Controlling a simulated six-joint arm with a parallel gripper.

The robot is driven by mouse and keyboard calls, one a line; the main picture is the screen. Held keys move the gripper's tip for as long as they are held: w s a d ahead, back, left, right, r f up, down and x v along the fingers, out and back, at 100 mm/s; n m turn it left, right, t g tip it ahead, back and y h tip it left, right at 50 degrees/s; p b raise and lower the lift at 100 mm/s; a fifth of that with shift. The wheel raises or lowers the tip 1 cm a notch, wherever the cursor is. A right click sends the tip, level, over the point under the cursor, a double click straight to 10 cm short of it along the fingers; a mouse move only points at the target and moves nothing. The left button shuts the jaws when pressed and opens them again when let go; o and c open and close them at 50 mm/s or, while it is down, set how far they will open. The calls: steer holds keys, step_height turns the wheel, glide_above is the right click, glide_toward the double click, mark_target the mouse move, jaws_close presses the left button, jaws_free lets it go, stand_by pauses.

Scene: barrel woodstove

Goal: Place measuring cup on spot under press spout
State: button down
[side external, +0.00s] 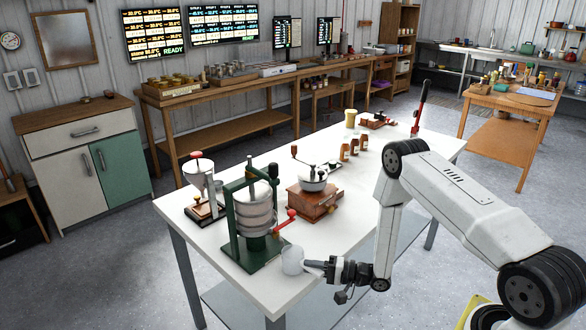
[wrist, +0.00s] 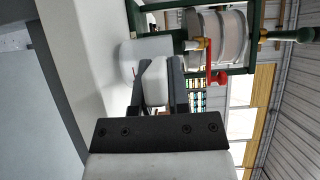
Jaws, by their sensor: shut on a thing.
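The measuring cup (side external: 292,260) is a small whitish cup at the front edge of the white table, just in front of the green press. My gripper (side external: 308,265) reaches it from the right and is shut on it. In the wrist view the cup (wrist: 130,58) is at the fingertips, with a pale part of it between the two dark fingers (wrist: 157,80). The press (side external: 258,215) has a green frame, a ribbed metal drum and a red handle.
A wooden grinder (side external: 313,198) stands behind the press to the right.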

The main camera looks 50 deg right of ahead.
steer(key=x, duration=0.3)
steer(key=shift+f, duration=0.1)
steer(key=shift+s+f, duration=0.1)
steer(key=shift+f, duration=0.1)
steer(key=shift+f, duration=0.15)
steer(key=c, duration=0.6)
jaws_free()
steer(key=shift+s, duration=0.1)
steer(key=shift+v, duration=5.95)
steer(key=shift+d, duration=0.1)
